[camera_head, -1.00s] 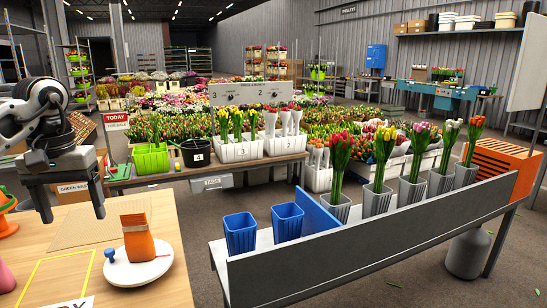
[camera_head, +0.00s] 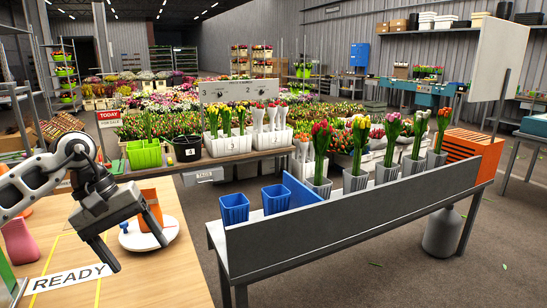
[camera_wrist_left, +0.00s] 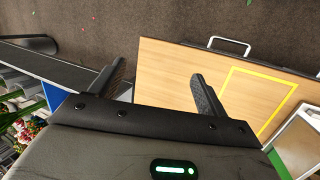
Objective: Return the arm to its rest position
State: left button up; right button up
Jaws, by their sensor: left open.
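My left arm comes in from the left in the head view. Its gripper (camera_head: 141,256) is over the front of the wooden table (camera_head: 182,270), fingers pointing down and right, apart and empty. It is just right of the READY label (camera_head: 68,279) in the picture. In the left wrist view the open fingers (camera_wrist_left: 158,72) hold nothing, with the wooden table and its yellow outline (camera_wrist_left: 232,92) beyond. An orange object (camera_head: 152,212) on a white round plate (camera_head: 166,232) is partly hidden behind the gripper. My right gripper is not in view.
A pink vase (camera_head: 19,242) stands at the left. The grey bench (camera_head: 340,237) to the right holds blue buckets (camera_head: 234,209) and several grey vases of tulips (camera_head: 355,182). Open floor (camera_head: 400,262) lies in front of it.

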pick_arm(q)
jog(key=s+d+f+n+t+h, duration=0.1)
jog(key=s+d+n+t+h, duration=0.15)
jog(key=d+n+h, duration=0.7)
jog(key=s+d+f+n+t+h, duration=0.2)
jog(key=s+d+n+h, duration=0.3)
jog(key=d+n, duration=0.75)
jog(key=a+f+n+t+y, duration=0.3)
jog(key=f+n+t+y, duration=0.3)
jog(key=n, duration=0.9)
jog(key=a+f+n+t+y, duration=0.2)
jog(key=f+n+t+y, duration=0.35)
jog(key=n, duration=0.95)
jog(key=s+a+f+n+g+y, duration=0.4)
jog(key=s+f+n+g, duration=0.1)
jog(key=s+f+n, duration=0.7)
jog(key=shift+n, duration=0.4)
jog(key=shift+d, duration=0.1)
